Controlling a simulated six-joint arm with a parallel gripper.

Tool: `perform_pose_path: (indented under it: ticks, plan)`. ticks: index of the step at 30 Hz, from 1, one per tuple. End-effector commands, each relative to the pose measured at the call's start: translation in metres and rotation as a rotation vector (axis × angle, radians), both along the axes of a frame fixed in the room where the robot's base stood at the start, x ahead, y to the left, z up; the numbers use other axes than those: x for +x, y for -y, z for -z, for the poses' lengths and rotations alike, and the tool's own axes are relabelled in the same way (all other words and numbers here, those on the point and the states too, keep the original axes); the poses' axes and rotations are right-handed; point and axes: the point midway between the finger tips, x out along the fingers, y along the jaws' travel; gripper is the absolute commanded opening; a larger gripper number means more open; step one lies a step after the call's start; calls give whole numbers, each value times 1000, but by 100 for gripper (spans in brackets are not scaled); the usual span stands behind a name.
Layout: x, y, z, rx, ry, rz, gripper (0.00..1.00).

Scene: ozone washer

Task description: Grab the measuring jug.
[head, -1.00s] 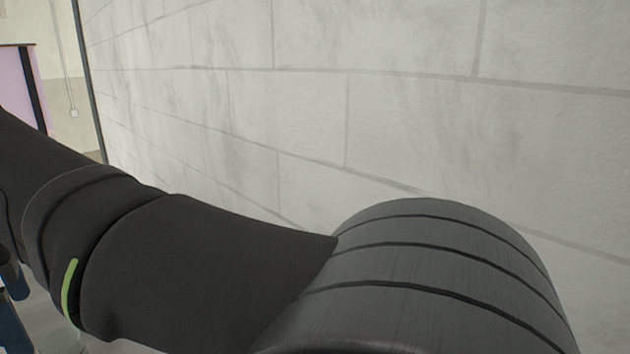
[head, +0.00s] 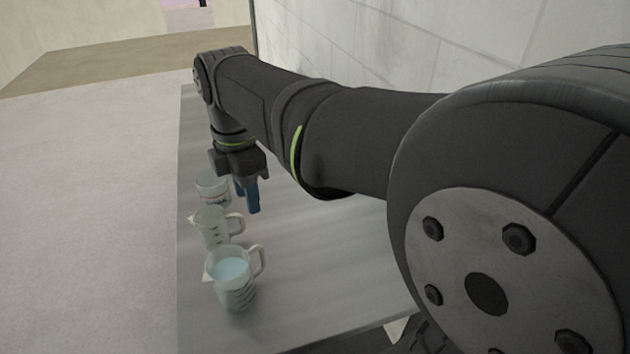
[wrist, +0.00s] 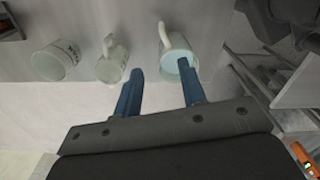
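Two clear measuring jugs with handles stand upright on the grey worktop (head: 320,262). The nearer jug (head: 232,292) holds pale blue liquid; it is at the upper right of the wrist view (wrist: 181,50). The other jug (head: 211,228) looks empty and stands just behind it; it is left of the fingers in the wrist view (wrist: 110,66). My gripper (head: 247,197) has blue fingers pointing down near the empty jug's handle side. In the wrist view my gripper (wrist: 160,76) is open, fingers apart, with nothing held between them. Its height above the worktop is hard to judge.
A handleless beaker (head: 213,188) with printed marks stands behind the jugs, partly covered by my gripper. It also shows in the wrist view (wrist: 55,61). A pale block wall (head: 400,50) runs along the right side. The worktop right of the jugs is clear.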

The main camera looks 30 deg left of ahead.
Motion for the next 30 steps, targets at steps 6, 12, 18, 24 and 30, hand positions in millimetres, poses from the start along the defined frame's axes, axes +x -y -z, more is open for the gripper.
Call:
perform_pose_path:
  ticks: [6, 12, 18, 24, 30]
  plan:
    - [4, 4, 36, -3, -2, -24, 38]
    - [3, 4, 79, -3, -2, -23, 38]
    - [3, 4, 117, -3, -2, -22, 38]
    - [3, 4, 133, 1, 0, -22, 38]
    - [1, 7, 156, -3, -2, -21, 38]
